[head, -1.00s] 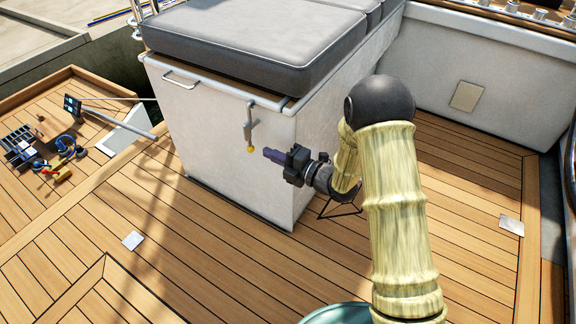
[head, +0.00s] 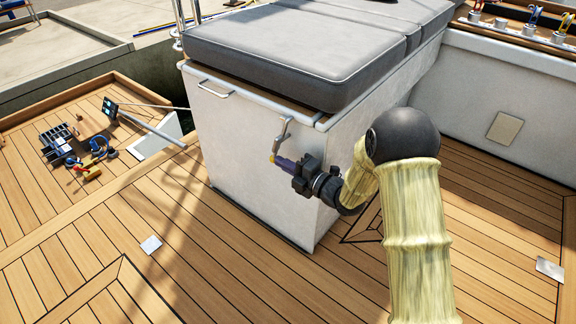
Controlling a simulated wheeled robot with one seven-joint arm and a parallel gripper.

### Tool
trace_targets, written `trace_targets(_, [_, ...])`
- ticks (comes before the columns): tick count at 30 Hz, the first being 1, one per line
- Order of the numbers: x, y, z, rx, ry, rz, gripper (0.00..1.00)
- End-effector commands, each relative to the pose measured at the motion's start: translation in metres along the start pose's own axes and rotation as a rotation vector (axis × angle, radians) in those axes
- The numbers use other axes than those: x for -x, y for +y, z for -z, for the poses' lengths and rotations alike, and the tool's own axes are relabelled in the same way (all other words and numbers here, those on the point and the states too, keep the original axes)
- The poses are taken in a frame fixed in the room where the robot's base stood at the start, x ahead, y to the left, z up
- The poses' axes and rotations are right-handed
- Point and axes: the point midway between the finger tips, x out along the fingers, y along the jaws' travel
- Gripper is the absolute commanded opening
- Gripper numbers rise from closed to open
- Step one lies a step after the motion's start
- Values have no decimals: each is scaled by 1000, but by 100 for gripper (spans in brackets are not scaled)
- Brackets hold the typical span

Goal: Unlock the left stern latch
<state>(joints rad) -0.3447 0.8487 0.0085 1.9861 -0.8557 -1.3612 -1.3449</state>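The latch (head: 282,136) is a grey metal lever with a yellow tip (head: 272,158). It hangs from the top edge of the white locker (head: 240,150), near the front right corner. It tilts, its lower end toward the left. My gripper (head: 280,163) has dark purple fingers and comes from the right. Its fingertips are at the yellow tip and seem to touch it. The fingers overlap in this view, so I cannot tell whether they are shut on the lever.
A grey cushion (head: 300,50) covers the locker top. A handle (head: 215,88) sits on the locker left of the latch. Tools (head: 75,155) lie on the deck at the far left.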

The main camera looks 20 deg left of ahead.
Motion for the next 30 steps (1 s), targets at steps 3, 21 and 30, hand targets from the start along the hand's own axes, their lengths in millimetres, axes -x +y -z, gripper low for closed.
trace_targets(3, [0, 1, 0, 0, -1, 0, 0])
trace_targets(21, [44, -11, -4, -3, 1, 3, 0])
trace_targets(30, [92, -23, -1, -6, 6, 4, 0])
